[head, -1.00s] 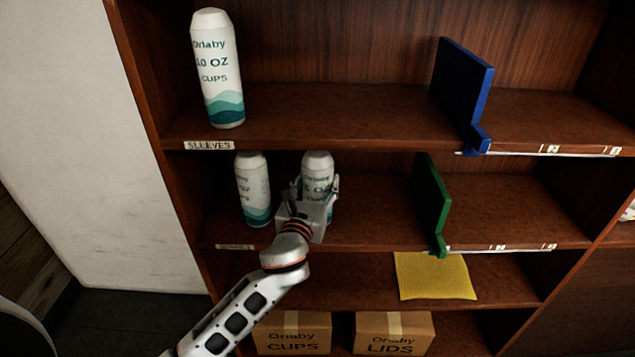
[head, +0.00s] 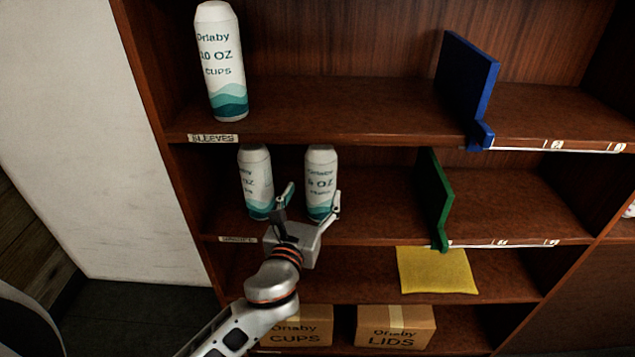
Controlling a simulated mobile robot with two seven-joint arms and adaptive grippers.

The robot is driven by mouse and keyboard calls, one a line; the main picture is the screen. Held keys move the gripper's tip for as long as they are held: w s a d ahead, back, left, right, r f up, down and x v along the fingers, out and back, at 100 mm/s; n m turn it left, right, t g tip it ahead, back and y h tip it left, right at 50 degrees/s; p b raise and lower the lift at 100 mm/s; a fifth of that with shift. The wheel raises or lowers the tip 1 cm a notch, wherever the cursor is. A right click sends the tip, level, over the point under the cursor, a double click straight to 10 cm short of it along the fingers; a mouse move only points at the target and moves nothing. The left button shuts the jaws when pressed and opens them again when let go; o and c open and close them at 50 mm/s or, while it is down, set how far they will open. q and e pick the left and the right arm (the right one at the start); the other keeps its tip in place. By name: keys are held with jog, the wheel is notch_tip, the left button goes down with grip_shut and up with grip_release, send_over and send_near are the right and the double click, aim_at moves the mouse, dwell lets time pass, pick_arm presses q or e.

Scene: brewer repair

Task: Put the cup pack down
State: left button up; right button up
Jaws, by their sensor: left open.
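A white cup pack with a teal wave pattern (head: 321,178) stands upright on the middle shelf (head: 380,205). My left gripper (head: 310,204) is open in front of it at its lower part, with one finger to each side. I cannot tell whether a finger touches the pack. A second, similar cup pack (head: 255,180) stands upright to the left on the same shelf. A larger pack marked 10 OZ cups (head: 220,65) stands on the shelf above. My right gripper is not in view.
A green divider (head: 437,205) stands to the right on the middle shelf, and a blue divider (head: 467,85) on the shelf above. A yellow cloth-like piece (head: 436,270) lies below. Boxes of cups (head: 305,328) and lids (head: 394,328) sit at the bottom. Shelf room is free left of the green divider.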

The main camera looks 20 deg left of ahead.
pick_arm(q)
jog(key=s+f+n+g+h, duration=0.2)
jog(key=s+f+n+g, duration=0.1)
jog(key=s+f+n, duration=0.9)
jog(key=s+f+n+g+h, duration=0.1)
jog(key=s+f+n+g, duration=0.3)
jog(key=s+f+n, duration=0.8)
notch_tip(320, 180, down, 6)
jog(key=a+n, duration=0.1)
jog(key=n, duration=0.6)
jog(key=shift+s+r+h, duration=0.15)
jog(key=shift+s+h, duration=0.05)
jog(key=shift+h, duration=0.2)
